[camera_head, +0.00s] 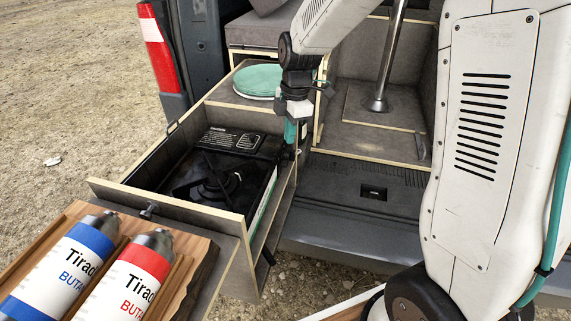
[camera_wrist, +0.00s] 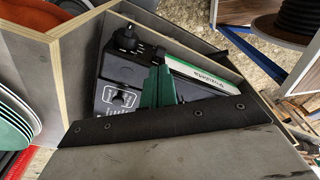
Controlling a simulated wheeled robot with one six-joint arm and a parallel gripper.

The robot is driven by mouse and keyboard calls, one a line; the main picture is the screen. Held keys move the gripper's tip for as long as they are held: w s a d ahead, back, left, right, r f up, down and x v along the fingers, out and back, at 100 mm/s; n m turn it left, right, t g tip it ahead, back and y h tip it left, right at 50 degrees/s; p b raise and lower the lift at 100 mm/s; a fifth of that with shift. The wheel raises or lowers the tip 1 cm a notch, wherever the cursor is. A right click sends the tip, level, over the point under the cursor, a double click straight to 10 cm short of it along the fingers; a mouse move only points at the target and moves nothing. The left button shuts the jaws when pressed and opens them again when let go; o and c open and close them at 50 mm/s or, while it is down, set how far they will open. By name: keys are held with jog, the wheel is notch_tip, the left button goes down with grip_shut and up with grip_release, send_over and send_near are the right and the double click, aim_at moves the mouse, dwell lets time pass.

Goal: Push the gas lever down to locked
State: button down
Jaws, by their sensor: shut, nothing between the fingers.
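The gas stove (camera_head: 215,180) sits in an open drawer, dark on top with a burner in the middle. In the wrist view its dark control panel (camera_wrist: 107,78) carries a round black knob (camera_wrist: 125,38). A small black lever (camera_wrist: 119,101) appears beside white markings on that panel; I cannot tell its exact setting. My gripper (camera_head: 296,150) is at the drawer's right rear corner, pointing down beside the stove. In the wrist view its green fingers (camera_wrist: 158,86) are shut and empty, in front of the panel, right of the lever. Whether they touch anything is unclear.
The drawer's front wall (camera_head: 170,205) and side edges stand close around the stove. Two butane canisters, blue-banded (camera_head: 65,262) and red-banded (camera_head: 135,275), lie on a wooden board in front. Green-rimmed plates (camera_head: 258,82) sit behind. A metal post (camera_head: 388,60) stands right.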

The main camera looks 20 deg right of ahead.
jog(key=shift+f, duration=0.1)
jog(key=shift+s+a+f, duration=0.1)
jog(key=shift+a+f, duration=0.1)
jog(key=shift+f, duration=1.5)
jog(key=shift+a+f, duration=0.15)
jog(key=shift+f, duration=1.55)
jog(key=shift+f, duration=1)
jog(key=d, duration=0.1)
jog(key=d+r, duration=0.1)
jog(key=d, duration=0.1)
jog(key=shift+r, duration=0.1)
jog(key=shift+r, duration=0.1)
notch_tip(320, 180, up, 8)
send_over(287, 162)
jog(key=d, duration=0.4)
jog(key=shift+f, duration=0.2)
